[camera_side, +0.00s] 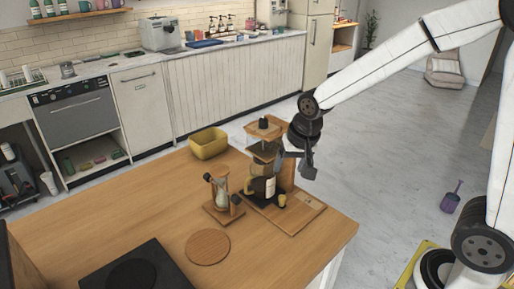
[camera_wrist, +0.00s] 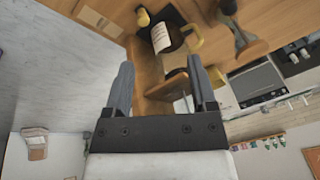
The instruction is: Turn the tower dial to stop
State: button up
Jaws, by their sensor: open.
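The wooden coffee tower (camera_side: 284,178) stands on a wooden board (camera_side: 303,214) near the table's right edge. A glass carafe (camera_side: 260,187) with a pale label sits in it on a black plate. A small tan knob (camera_side: 282,201) is at the front of the plate; it also shows in the wrist view (camera_wrist: 143,17). I cannot tell whether it is the tower dial, or read any setting. My gripper (camera_side: 294,164) is beside the tower's upper part. In the wrist view my gripper (camera_wrist: 159,66) has its fingers apart, with part of the tower (camera_wrist: 164,88) between and beyond them.
An hourglass-shaped glass vessel (camera_side: 221,195) on a wooden stand is left of the tower. A yellow bin (camera_side: 208,144) is behind. A round wooden mat (camera_side: 207,247) and a black hotplate (camera_side: 136,275) lie in front. The table's left middle is clear.

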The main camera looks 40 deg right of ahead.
aim_at(263, 119)
jog(key=w+d+r+m+g, duration=0.1)
jog(key=w+r+m, duration=0.2)
jog(key=w+r, duration=0.1)
jog(key=w+d+r+m+g, duration=0.1)
jog(key=w+r+m, duration=0.2)
jog(key=w+r, duration=0.1)
jog(key=w+d+r+m+g, duration=0.1)
jog(key=w+r+m, duration=0.3)
jog(key=w, duration=0.1)
jog(key=shift+d+r, duration=0.35)
jog(key=shift+d, duration=0.05)
jog(key=shift+w+d+r+m, duration=0.2)
jog(key=shift+r+m, duration=0.1)
jog(key=shift+r, duration=0.2)
jog(key=shift+f, duration=0.2)
jog(key=shift+f, duration=3.75)
grip_shut()
